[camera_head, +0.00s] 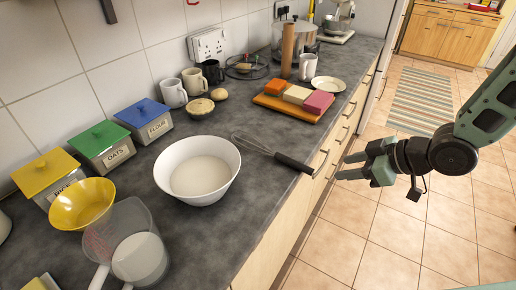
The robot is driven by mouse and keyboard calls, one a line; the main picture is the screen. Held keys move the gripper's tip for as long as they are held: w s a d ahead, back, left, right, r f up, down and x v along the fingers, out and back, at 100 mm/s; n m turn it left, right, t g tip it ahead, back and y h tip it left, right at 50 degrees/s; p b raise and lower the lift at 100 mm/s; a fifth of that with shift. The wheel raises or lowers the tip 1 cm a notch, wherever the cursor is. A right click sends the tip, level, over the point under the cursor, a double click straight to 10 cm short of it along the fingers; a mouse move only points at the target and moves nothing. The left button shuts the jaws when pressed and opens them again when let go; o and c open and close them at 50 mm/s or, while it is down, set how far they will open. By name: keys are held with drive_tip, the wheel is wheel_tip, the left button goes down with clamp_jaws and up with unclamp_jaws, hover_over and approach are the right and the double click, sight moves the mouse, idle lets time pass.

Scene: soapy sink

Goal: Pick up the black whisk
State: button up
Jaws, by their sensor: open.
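The black whisk (293,162) lies on the dark grey worktop, right of the large white bowl (207,194). Its wire loops point up-left toward the bowl. Its black handle points down-right and its end reaches the worktop's front edge. My gripper (352,166) is open and empty, off the front of the worktop, just right of the handle's end. Its fingers point left toward the handle, and a gap shows between them and the whisk. The whole whisk is visible.
An orange board (270,101) with coloured blocks lies behind the whisk. A yellow bowl (83,204), a measuring jug (127,241) and lidded tins stand at the left. Mugs line the wall. Drawer handles (322,160) stick out below the edge.

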drive_tip(key=y, duration=0.2)
drive_tip(key=t+y+p, duration=0.2)
approach(294, 161)
drive_tip(key=x, duration=0.4)
drive_tip(key=shift+w+a+r, duration=0.1)
drive_tip(key=shift+a+r, duration=0.2)
drive_tip(key=shift+a, duration=0.05)
drive_tip(key=shift+f+p+x, duration=0.2)
drive_tip(key=shift+p+x, duration=0.2)
drive_tip(key=shift+x, duration=1)
drive_tip(key=shift+f+p+x, duration=0.15)
drive_tip(key=shift+p+x, duration=0.2)
drive_tip(key=shift+x, duration=1.05)
drive_tip(key=shift+d, duration=0.15)
drive_tip(key=shift+c, duration=0.3)
clamp_jaws()
